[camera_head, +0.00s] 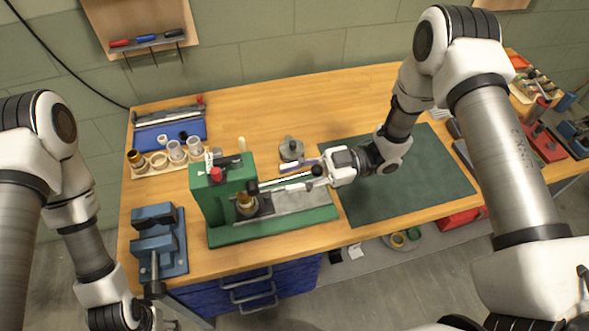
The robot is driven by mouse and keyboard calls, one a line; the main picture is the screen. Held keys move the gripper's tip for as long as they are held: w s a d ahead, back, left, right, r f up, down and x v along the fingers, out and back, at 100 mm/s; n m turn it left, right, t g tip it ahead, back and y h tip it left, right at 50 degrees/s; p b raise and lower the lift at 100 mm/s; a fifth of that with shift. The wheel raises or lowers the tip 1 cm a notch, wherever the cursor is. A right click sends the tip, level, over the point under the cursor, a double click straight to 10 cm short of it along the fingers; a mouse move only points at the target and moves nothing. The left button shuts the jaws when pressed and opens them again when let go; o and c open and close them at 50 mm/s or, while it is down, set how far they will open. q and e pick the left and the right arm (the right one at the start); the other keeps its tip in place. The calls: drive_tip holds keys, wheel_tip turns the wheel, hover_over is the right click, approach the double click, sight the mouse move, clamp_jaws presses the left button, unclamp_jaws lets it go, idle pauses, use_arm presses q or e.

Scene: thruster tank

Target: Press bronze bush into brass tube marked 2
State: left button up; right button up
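A short brass-coloured cylinder (245,202) stands upright on a dark round seat in the green press (283,224). No number is readable on it, and I cannot tell whether a bush sits in its top. Another brass-coloured piece (136,158) stands at the left end of the parts row at the back left. My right gripper (290,176) points left beside the press, its fingers apart on either side of the press lever's black knob (317,170). I cannot tell whether they touch it. My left gripper (125,317) is at the bottom left, partly cut off, its fingers unclear.
A parts strip (150,171) holds several rings and pale tubes. A blue vise (158,240) stands left of the press, a blue tray (170,132) behind. A grey knobbed part (291,149) stands behind the lever. The dark green mat (425,185) is clear.

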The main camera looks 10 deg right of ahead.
drive_tip(key=shift+w, duration=0.1)
clamp_jaws()
drive_tip(key=shift+f+b, duration=0.45)
drive_tip(key=shift+b, duration=0.45)
drive_tip(key=shift+r, duration=0.3)
unclamp_jaws()
